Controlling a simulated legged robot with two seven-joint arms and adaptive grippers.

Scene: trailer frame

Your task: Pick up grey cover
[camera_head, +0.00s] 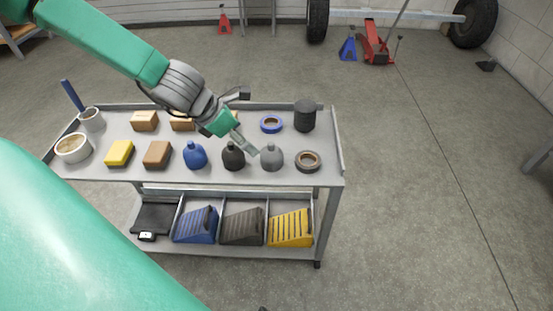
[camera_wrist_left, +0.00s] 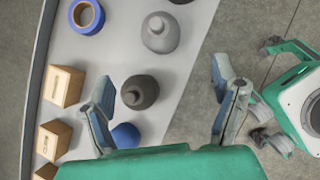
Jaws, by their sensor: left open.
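The grey cover (camera_head: 271,157), a rounded piece with a short neck, stands upright on the top shelf of the cart (camera_head: 225,181). It shows whole in the left wrist view (camera_wrist_left: 160,33), near the top. My left gripper (camera_head: 252,150) is over the shelf, close to the left of the grey cover and empty. In the left wrist view its fingers (camera_wrist_left: 163,82) are spread wide, with the grey cover ahead of them and a black cover (camera_wrist_left: 140,92) beside the left finger. My right gripper is in neither view.
The black cover (camera_head: 233,156) and a blue cover (camera_head: 195,155) stand left of the grey one. A brown tape roll (camera_head: 308,153) lies close right. Behind are a blue tape roll (camera_head: 271,117) and a black cylinder (camera_head: 305,116).

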